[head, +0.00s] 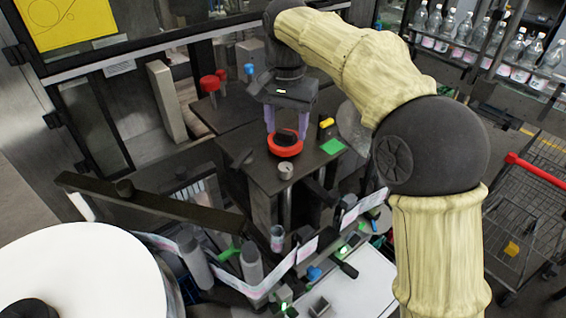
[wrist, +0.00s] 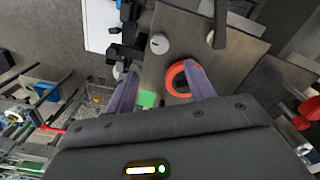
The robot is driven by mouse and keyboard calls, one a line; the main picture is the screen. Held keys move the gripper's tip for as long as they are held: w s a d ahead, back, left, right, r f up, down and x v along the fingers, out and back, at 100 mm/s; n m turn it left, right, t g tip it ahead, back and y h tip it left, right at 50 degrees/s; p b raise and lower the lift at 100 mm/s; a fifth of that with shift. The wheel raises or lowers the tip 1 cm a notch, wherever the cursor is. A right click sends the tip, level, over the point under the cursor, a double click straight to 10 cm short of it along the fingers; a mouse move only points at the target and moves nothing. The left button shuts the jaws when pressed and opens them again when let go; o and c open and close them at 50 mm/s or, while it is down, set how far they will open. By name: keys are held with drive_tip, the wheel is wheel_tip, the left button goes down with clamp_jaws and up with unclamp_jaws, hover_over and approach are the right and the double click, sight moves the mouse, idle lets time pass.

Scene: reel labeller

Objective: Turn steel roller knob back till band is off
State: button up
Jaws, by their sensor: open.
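A small steel knob (head: 286,170) stands on the dark machine top (head: 262,178), near its front edge. In the wrist view the knob (wrist: 159,43) is a round grey disc with a short dark mark on its face. My gripper (head: 286,133) is open and empty, pointing down over the machine top, behind the steel knob in the head view. In the wrist view my gripper (wrist: 160,71) has its two purple fingers apart, with the knob beyond the fingertips. A pale label band (head: 303,250) runs around rollers below the top. I cannot tell the band's state at the steel roller.
A red ring (head: 285,151) with a black centre lies below my fingers, close to the right finger in the wrist view (wrist: 172,80). A green patch (head: 333,146) and a yellow-topped button (head: 326,124) are to its right. Red mushroom buttons (head: 210,84) stand behind left.

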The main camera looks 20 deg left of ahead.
sight(286, 166)
wheel_tip(286, 166, down, 11)
drive_tip(key=shift+f+p, duration=0.1)
drive_tip(key=shift+p, duration=1.1)
drive_tip(key=shift+c, duration=0.4)
